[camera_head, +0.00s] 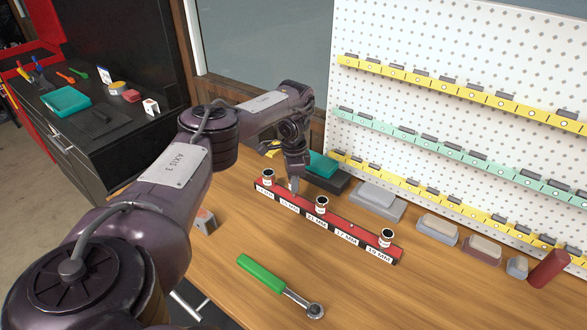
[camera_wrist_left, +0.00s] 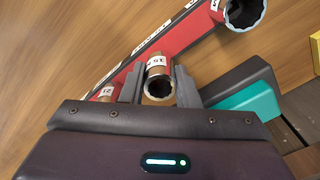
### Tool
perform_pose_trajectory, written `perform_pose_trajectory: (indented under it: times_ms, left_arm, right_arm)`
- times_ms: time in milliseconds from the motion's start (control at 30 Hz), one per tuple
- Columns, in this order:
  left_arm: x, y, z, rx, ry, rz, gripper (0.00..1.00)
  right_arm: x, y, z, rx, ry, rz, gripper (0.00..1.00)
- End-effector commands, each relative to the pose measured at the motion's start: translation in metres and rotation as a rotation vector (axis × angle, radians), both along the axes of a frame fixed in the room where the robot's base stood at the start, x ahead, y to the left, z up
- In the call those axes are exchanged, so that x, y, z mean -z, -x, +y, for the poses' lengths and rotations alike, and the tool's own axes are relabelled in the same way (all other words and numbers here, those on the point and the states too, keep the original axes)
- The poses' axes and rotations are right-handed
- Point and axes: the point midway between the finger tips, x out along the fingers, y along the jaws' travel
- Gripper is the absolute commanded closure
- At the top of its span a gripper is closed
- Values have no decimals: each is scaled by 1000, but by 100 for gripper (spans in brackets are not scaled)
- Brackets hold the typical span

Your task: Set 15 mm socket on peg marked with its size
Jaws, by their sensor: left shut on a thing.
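A red rail (camera_head: 340,227) with white size labels lies on the wooden table. Three sockets stand on it: one at the left end (camera_head: 267,177), one near the middle (camera_head: 321,205) and one at the right end (camera_head: 387,238). My left gripper (camera_head: 293,186) is at the rail's second label from the left, which seems to read 15 MM. My right gripper is out of view.
A green-handled ratchet (camera_head: 272,281) lies in front of the rail. Grey boxes (camera_head: 437,228) and a dark red cylinder (camera_head: 549,268) stand along the pegboard (camera_head: 450,140). A teal-topped dark box (camera_head: 322,170) is behind the rail. The front right of the table is clear.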

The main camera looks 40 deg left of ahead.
Motion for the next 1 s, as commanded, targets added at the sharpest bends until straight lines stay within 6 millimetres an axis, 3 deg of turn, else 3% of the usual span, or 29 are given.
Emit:
perform_pose_trajectory:
  times_ms: [1000]
  left_arm:
    - [6, 0, 0, -1, 0, 0, 96]
  right_arm:
    - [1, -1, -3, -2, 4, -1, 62]
